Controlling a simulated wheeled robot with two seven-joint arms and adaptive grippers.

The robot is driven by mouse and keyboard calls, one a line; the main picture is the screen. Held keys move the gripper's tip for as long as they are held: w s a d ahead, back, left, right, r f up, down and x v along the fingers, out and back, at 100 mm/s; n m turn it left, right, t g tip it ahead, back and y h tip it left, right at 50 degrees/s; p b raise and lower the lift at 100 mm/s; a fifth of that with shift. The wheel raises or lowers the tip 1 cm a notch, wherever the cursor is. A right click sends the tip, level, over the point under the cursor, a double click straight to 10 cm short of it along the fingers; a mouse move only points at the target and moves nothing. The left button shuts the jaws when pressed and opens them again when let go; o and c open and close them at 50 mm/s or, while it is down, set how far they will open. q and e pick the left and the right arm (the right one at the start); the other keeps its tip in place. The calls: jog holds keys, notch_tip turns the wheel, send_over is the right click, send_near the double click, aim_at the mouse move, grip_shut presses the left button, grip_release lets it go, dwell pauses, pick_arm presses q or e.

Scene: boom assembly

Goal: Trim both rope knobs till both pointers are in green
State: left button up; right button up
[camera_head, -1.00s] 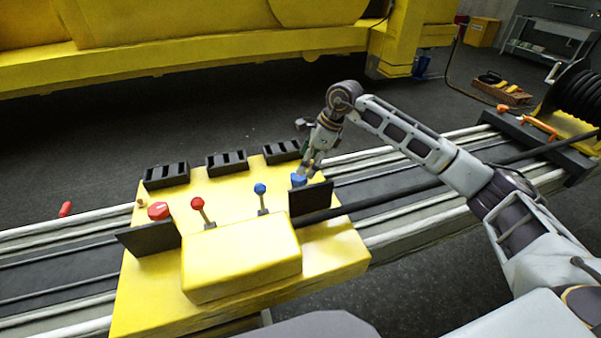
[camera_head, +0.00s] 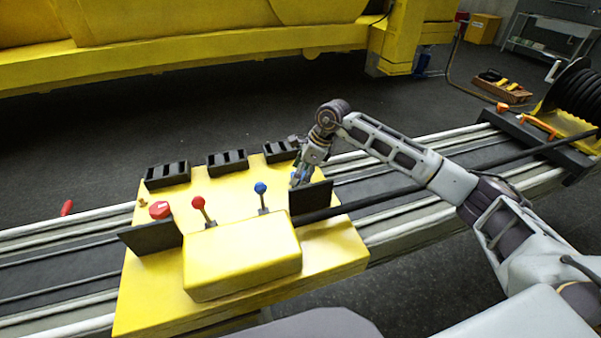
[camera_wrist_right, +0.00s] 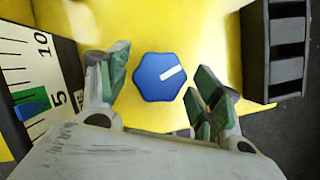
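The blue knob (camera_wrist_right: 152,84) has a white line pointing to the upper right. It lies between the spread fingers of my right gripper (camera_wrist_right: 160,78), with gaps on both sides. The red knob (camera_head: 159,210) is uncovered at the panel's left. A white scale (camera_wrist_right: 38,62) marked 5 and 10 shows at the left of the wrist view, with blue and green patches near 5. The red knob's scale is hidden. My left gripper is out of view.
The yellow console (camera_head: 150,285) carries a red-tipped lever (camera_head: 203,212), a blue-tipped lever (camera_head: 262,198) and black slotted blocks (camera_head: 227,161). Dark upright plates (camera_head: 152,237) stand beside the knobs. A black hose (camera_head: 400,195) runs right from the console.

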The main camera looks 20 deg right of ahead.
jog(key=c, duration=0.7)
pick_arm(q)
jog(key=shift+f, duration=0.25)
pick_arm(e)
jog(key=shift+m, duration=0.3)
jog(key=shift+m+b, duration=0.4)
jog(key=shift+b, duration=0.1)
jog(key=shift+m+t+h+b, duration=0.3)
jog(key=shift+m+t+b, duration=0.25)
jog(key=shift+m, duration=0.25)
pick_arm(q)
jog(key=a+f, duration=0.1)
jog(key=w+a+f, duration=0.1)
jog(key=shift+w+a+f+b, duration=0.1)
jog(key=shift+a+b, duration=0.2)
pick_arm(e)
jog(key=shift+m, duration=0.5)
